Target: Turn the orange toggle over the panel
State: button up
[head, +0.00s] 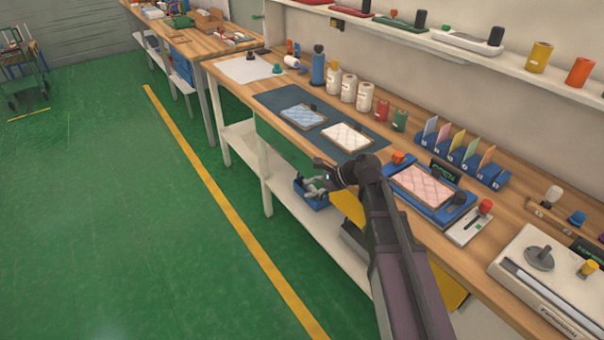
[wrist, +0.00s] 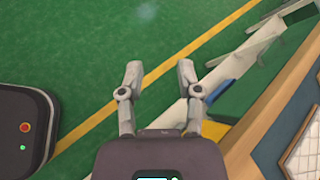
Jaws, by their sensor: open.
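A small orange toggle (head: 398,157) stands at the back left corner of a blue fixture (head: 432,213) on the workbench. A pink quilted panel (head: 424,187) lies in the fixture. The toggle looks beside the panel's back edge; its exact turn is too small to tell. My gripper (head: 318,178) is in front of the bench edge, to the left of the fixture and apart from it. In the wrist view my gripper (wrist: 160,70) has its two fingers spread, with nothing between them and green floor beyond. The toggle is not in the wrist view.
A blue quilted panel (head: 302,116) and a cream one (head: 346,138) lie on a dark mat (head: 268,98). A red-knobbed white unit (head: 469,226) stands right of the fixture. Card holders (head: 487,172) and spools (head: 349,88) line the back.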

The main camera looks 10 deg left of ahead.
jog(key=s+d+f+n+h, duration=0.2)
jog(key=s+d+n+h, duration=0.1)
jog(key=d, duration=0.6)
jog(key=s+d+f+n+h, duration=0.3)
jog(key=s+d+n, duration=0.3)
jog(key=d, duration=0.3)
jog(key=s+d+f+n+g+h, duration=0.1)
jog(key=s+d+n+h, duration=0.3)
jog(key=d, duration=0.4)
jog(key=shift+s+d+f+n+h, duration=0.2)
jog(key=shift+d+f+n+h, duration=0.15)
jog(key=shift+f+n, duration=0.4)
jog(key=shift+o, duration=0.8)
jog(key=shift+a, duration=0.1)
